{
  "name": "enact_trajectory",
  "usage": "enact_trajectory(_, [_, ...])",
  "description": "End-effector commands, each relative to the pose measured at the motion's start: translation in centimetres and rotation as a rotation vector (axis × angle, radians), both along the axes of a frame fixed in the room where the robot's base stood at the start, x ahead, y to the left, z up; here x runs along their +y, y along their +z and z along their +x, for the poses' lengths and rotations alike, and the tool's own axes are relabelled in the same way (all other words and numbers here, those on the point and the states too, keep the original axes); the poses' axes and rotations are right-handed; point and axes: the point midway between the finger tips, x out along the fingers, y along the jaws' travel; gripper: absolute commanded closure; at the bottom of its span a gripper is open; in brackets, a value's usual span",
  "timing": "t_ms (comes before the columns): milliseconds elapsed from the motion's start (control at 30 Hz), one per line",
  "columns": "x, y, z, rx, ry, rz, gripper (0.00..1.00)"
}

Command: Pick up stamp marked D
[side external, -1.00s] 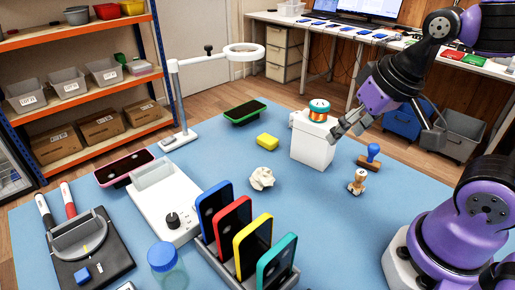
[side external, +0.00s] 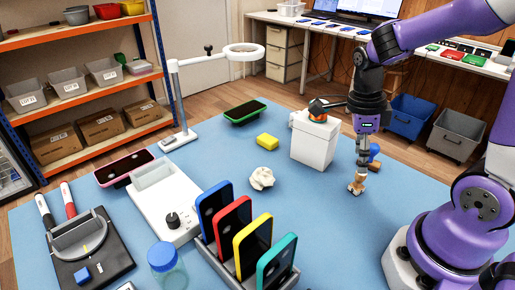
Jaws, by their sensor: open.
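A wooden stamp (side external: 356,187) stands on the blue mat in the right part of the side external view. My gripper (side external: 362,166) points straight down at its top, with the fingertips at or just above the stamp's handle. I cannot tell whether they touch it. A blue-handled stamp (side external: 374,152) stands just behind and is partly hidden by my gripper. The letters on the stamps are too small to read here. My gripper is open.
A white box (side external: 313,145) with an orange-topped item (side external: 318,112) on it stands left of my gripper. The mat (side external: 345,235) in front of the wooden stamp is clear.

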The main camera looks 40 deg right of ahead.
Motion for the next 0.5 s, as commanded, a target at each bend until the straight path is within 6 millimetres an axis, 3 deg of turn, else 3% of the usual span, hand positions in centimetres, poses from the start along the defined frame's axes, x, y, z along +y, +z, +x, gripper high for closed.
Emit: enact_trajectory(500, [-0.6, -5.8, -1.1, 0.000, 0.003, 0.002, 0.36])
